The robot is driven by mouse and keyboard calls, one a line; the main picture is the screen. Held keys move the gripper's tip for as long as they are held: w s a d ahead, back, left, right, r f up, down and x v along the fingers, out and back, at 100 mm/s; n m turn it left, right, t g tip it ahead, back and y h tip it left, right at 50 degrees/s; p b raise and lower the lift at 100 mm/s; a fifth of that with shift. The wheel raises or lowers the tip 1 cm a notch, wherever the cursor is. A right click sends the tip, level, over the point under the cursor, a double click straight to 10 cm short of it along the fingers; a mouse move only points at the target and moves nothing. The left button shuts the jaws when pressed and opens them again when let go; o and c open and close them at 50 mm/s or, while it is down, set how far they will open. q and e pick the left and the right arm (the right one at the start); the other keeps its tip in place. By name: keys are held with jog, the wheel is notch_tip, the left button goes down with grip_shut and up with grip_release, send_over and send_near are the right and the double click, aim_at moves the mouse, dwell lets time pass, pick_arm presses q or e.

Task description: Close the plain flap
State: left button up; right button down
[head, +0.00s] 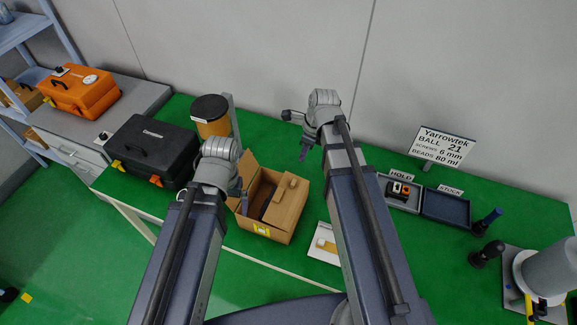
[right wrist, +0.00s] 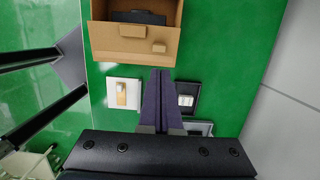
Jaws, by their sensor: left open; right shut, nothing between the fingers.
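An open cardboard box (head: 283,228) stands on the green table, with a yellow label on its front. A panel with a small raised block covers its right part. A plain flap (head: 249,164) stands up at its back left, and the left part of the box is open. The box also shows at the top of the right wrist view (right wrist: 105,53), with a dark thing inside. My left gripper (head: 241,198) is at the box's left side, partly hidden by its wrist; it is open. My right gripper (head: 304,155) is shut and empty, above and behind the box.
Trays (head: 445,208), a sign (head: 444,147) and dark-handled tools are further right.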

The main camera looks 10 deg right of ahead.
jog(key=b, duration=1.4)
send_near(293, 181)
jog(key=f, duration=0.4)
jog(key=a+f, duration=0.1)
jog(key=f, duration=0.1)
jog(key=shift+w+f, duration=0.25)
jog(key=shift+f, duration=0.15)
